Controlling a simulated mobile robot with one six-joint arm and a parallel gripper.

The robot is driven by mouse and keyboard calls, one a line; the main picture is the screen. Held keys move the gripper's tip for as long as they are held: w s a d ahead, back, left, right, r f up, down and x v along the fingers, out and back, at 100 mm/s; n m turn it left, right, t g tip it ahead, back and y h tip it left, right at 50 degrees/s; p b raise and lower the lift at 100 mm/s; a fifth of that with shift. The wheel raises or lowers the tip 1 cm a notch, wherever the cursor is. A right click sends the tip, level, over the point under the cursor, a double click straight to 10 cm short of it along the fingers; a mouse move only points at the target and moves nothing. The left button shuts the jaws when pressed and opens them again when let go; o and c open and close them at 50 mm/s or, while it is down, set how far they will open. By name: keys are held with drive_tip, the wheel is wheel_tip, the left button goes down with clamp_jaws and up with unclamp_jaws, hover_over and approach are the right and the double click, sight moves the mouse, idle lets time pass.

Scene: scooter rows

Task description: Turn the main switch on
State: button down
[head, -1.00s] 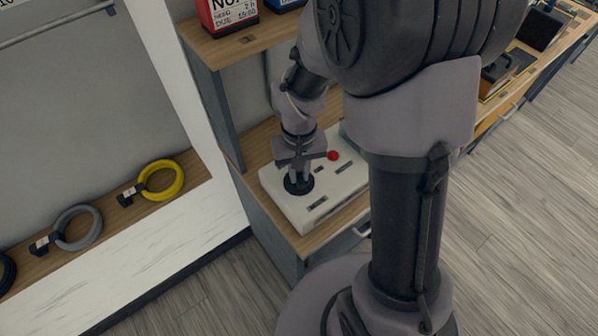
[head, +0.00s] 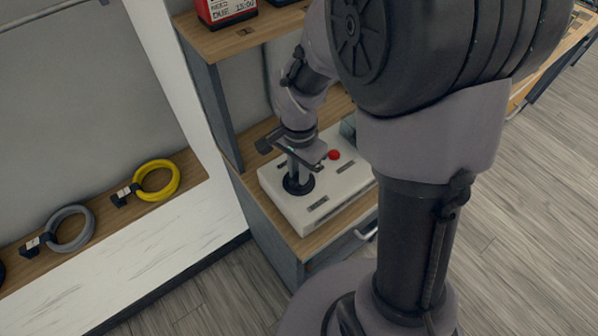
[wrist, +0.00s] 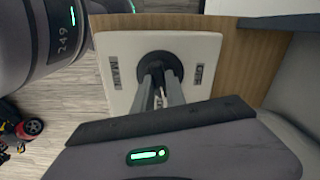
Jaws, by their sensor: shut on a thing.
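The main switch is a round black knob (head: 304,187) on a white box (head: 333,200) that stands on a wooden shelf. It also shows in the wrist view as a black disc (wrist: 156,60) on the white panel, between two dark labels; the left one seems to read MAIN. My gripper (head: 296,178) points down onto the knob. Its two fingers (wrist: 161,92) are shut on the middle of the knob and hide its grip part. I cannot tell which way the knob points.
A red button (head: 334,155) sits on the same box, close to my wrist. A yellow ring (head: 159,180) and a grey ring (head: 70,229) lie on the ledge at left. Floor is open at right.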

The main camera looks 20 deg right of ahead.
drive_tip(key=shift+m+b, duration=0.3)
drive_tip(key=shift+m, duration=0.9)
drive_tip(key=c, duration=1.4)
unclamp_jaws()
drive_tip(key=shift+o, duration=0.2)
wheel_tip(320, 180, up, 17)
drive_tip(key=p, duration=0.7)
drive_tip(key=shift+r, duration=0.2)
